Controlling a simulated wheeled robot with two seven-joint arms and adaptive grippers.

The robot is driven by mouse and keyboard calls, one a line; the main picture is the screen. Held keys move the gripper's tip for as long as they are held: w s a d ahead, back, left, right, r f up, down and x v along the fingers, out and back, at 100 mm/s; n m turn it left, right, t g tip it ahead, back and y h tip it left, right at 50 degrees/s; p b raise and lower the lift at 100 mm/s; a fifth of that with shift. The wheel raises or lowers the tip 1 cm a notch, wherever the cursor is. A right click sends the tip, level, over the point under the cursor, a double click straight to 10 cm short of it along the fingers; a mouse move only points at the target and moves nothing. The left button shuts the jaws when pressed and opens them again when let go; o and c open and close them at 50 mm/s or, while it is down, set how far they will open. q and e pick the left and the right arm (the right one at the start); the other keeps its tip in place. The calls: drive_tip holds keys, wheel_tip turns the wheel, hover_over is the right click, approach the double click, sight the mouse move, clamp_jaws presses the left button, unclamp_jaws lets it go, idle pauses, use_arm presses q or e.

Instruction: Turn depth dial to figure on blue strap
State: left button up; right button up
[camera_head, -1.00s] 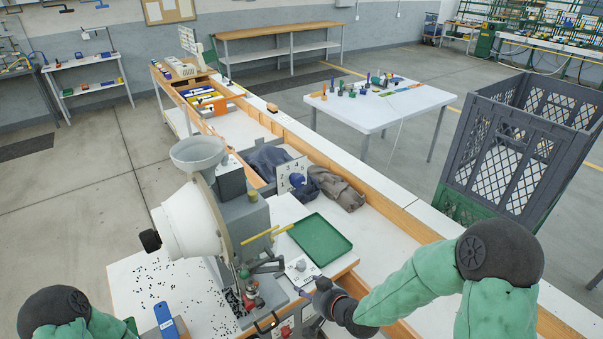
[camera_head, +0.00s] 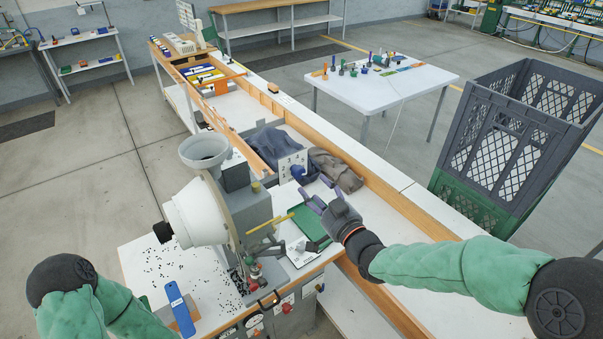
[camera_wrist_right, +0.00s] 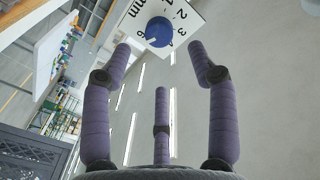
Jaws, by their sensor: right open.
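The depth dial is a blue knob (camera_head: 297,172) on a white numbered plate (camera_head: 287,161) beside the press (camera_head: 225,215). In the right wrist view the blue knob (camera_wrist_right: 159,31) sits on its plate with "mm" and several digits; a pale mark shows at its lower left edge. My right gripper (camera_head: 314,190) is open and empty, just in front of the dial. In the right wrist view its fingertips (camera_wrist_right: 159,46) are spread below and to either side of the knob, apparently not touching it. The blue strap (camera_head: 179,303) stands at the front left; its figure is too small to read. My left gripper is out of view.
A green tray (camera_head: 308,224) lies under my right gripper, with a white card (camera_head: 298,252) near it. A tall crate (camera_head: 515,150) stands at the right.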

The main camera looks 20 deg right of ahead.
sight(301, 174)
drive_tip(key=p+x, duration=0.1)
drive_tip(key=x, duration=0.7)
drive_tip(key=c, duration=1.1)
